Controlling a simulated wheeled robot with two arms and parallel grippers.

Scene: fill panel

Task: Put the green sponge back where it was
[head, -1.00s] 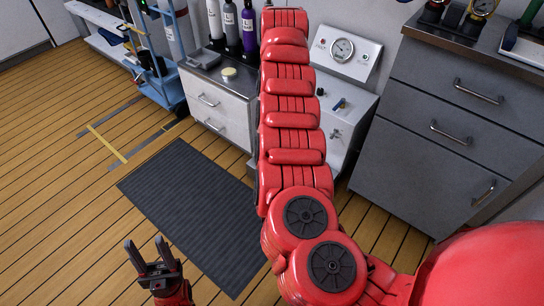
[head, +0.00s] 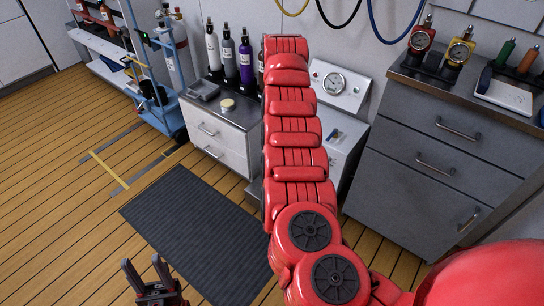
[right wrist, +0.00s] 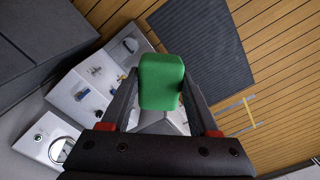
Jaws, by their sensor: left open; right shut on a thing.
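The green sponge (right wrist: 161,82) shows in the right wrist view, held between the two dark fingers of my right gripper (right wrist: 160,95). It is clear of the floor and of the white panel unit behind it. In the head view my raised red right arm hides the right gripper and the sponge. My left gripper (head: 150,277) is open and empty at the bottom left of the head view, above the floor.
A grey drawer cabinet (head: 425,150) stands right, with gauges (head: 422,38) and a white tray (head: 503,95) on top. A white cabinet (head: 216,137) carries bottles (head: 247,62) and a yellow round item (head: 228,105). A dark mat (head: 195,235) lies on open floor.

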